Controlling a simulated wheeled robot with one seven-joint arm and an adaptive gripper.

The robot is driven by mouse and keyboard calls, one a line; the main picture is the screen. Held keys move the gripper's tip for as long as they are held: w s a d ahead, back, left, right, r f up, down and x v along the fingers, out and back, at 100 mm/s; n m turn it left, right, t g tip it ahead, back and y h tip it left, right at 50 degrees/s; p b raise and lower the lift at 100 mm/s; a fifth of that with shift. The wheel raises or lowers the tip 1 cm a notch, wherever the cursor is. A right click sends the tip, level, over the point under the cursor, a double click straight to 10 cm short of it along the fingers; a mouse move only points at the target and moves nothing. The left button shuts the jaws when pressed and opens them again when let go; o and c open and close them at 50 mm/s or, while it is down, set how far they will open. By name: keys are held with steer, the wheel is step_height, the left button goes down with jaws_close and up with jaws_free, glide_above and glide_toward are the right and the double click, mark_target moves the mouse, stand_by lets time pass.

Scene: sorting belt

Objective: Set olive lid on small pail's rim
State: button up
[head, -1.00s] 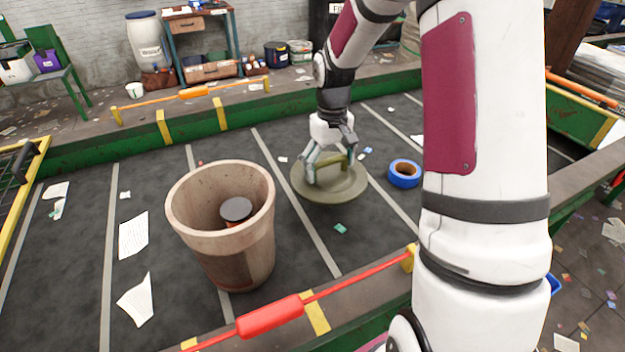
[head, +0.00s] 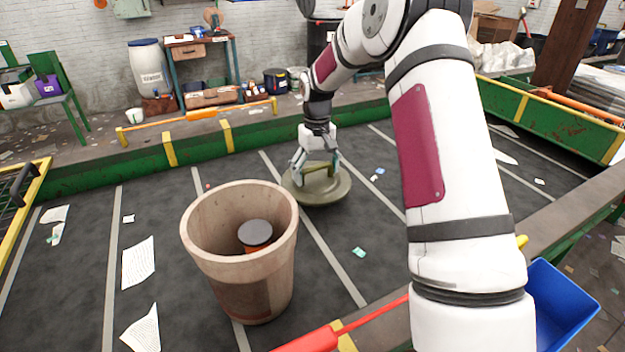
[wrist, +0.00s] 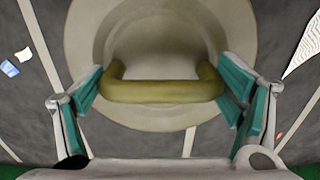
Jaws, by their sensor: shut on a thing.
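The olive lid (head: 338,188) is a round disc with a bar handle on top, level, just beyond and right of the pail in the head view. The brownish small pail (head: 235,275) stands upright and open on the belt, with a dark-capped jar (head: 255,234) inside. My gripper (head: 317,168) is shut on the lid's handle from above. In the wrist view, the handle (wrist: 162,91) spans between my teal-padded fingers, with the lid's disc (wrist: 85,45) below. The lid seems slightly above the belt; its exact height is hard to tell.
The dark belt (head: 180,300) carries paper scraps (head: 138,262) left of the pail. A red pull-cord handle (head: 310,342) runs along the near edge. A blue bin (head: 565,305) is at the lower right. My arm hides part of the belt's right side.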

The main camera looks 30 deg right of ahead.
mark_target(312, 176)
steer(key=shift+w+a+f, duration=0.1)
steer(key=shift+w, duration=0.45)
steer(key=shift+w+a+f, duration=0.1)
steer(key=shift+w, duration=0.4)
steer(key=shift+f, duration=1.65)
steer(key=shift+f, duration=0.15)
steer(key=o, duration=1)
